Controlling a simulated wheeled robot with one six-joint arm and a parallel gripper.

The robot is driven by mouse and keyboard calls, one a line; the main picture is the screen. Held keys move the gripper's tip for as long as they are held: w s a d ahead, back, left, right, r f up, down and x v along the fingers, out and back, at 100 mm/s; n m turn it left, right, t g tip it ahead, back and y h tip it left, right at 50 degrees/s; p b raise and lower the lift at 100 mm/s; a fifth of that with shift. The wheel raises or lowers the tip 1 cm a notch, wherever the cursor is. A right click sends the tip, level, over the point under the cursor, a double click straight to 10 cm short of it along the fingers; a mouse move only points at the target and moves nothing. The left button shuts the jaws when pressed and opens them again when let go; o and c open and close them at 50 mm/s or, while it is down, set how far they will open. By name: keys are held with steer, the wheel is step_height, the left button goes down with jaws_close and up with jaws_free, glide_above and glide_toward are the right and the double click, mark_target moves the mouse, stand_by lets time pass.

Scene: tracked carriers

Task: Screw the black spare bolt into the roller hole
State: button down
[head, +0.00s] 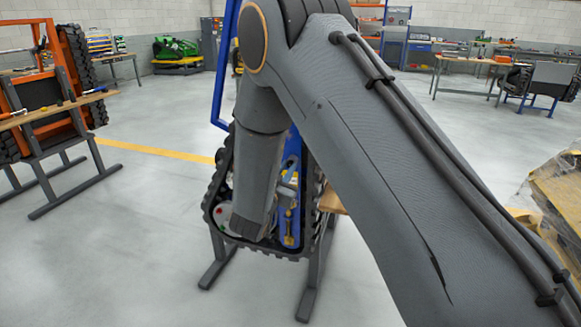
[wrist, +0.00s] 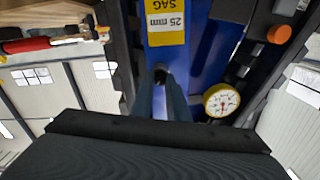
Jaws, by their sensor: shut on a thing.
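My gripper (wrist: 166,84) shows in the wrist view as narrow dark fingers beyond a wide black body. It is shut on a small dark piece (wrist: 160,72) that looks like the black spare bolt; its shape is hard to make out. The fingers are in front of a blue panel (wrist: 203,45) of the tracked carrier. In the head view, the carrier's black track (head: 213,192) stands on a grey stand, and my arm covers much of it. My fingertips are hidden there. I cannot make out the roller hole in either view.
The wrist view shows a yellow "25 mm SAG" label (wrist: 165,22), a yellow-rimmed gauge (wrist: 221,100), an orange knob (wrist: 279,34) and a red-handled tool (wrist: 27,45).

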steer(key=m+b, duration=0.2)
steer(key=m, duration=0.2)
steer(key=m+b, duration=0.1)
steer(key=m, duration=0.2)
steer(key=shift+r, duration=0.1)
steer(key=m+b, duration=0.3)
steer(key=shift+w+f, duration=0.1)
steer(key=shift+f, duration=0.1)
steer(key=m+b, duration=0.3)
steer(key=m, duration=0.1)
steer(key=shift+a, duration=0.1)
steer(key=shift+m+b, duration=1.1)
steer(key=shift+r+m, duration=0.2)
steer(key=shift+m, duration=0.1)
